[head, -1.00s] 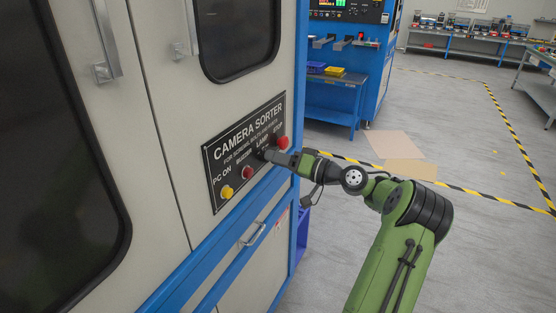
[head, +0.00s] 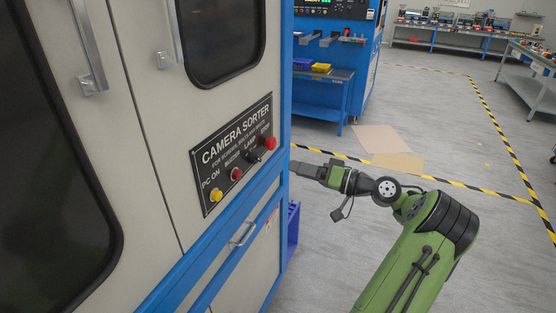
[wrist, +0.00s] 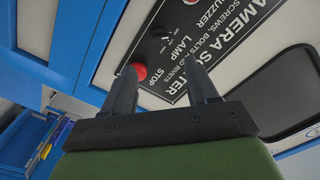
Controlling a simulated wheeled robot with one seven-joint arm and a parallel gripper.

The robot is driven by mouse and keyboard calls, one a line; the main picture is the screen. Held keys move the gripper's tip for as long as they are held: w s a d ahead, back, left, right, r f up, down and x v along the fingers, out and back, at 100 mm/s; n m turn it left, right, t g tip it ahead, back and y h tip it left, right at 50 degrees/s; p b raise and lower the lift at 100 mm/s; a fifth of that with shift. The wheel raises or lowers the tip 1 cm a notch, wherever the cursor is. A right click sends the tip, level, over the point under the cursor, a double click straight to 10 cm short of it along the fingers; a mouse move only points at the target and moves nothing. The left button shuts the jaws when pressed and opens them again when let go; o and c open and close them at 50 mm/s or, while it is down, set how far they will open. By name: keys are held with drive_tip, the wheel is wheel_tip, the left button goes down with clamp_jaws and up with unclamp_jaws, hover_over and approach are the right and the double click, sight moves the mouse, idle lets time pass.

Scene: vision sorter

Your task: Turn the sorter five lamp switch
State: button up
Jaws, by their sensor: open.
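The camera sorter panel (head: 213,166) is a black plate on the pale cabinet front. The lamp switch (head: 255,154) is a black knob between the red buzzer button (head: 236,174) and the red stop button (head: 270,143). In the wrist view the lamp switch (wrist: 162,33) shows beyond the fingers, near the red stop button (wrist: 139,71). My gripper (head: 293,166) is to the right of the panel, apart from the switch. In the wrist view my gripper (wrist: 163,82) is open and empty, its two dark fingers spread toward the panel. Which way the knob points is hard to make out.
A yellow button (head: 216,195) sits at the panel's lower left. A drawer handle (head: 244,235) sticks out below the blue rail. Another blue machine with a shelf (head: 320,95) stands behind.

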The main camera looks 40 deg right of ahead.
drive_tip(key=v, duration=0.5)
drive_tip(key=shift+s+p, duration=0.1)
drive_tip(key=shift+p, duration=0.3)
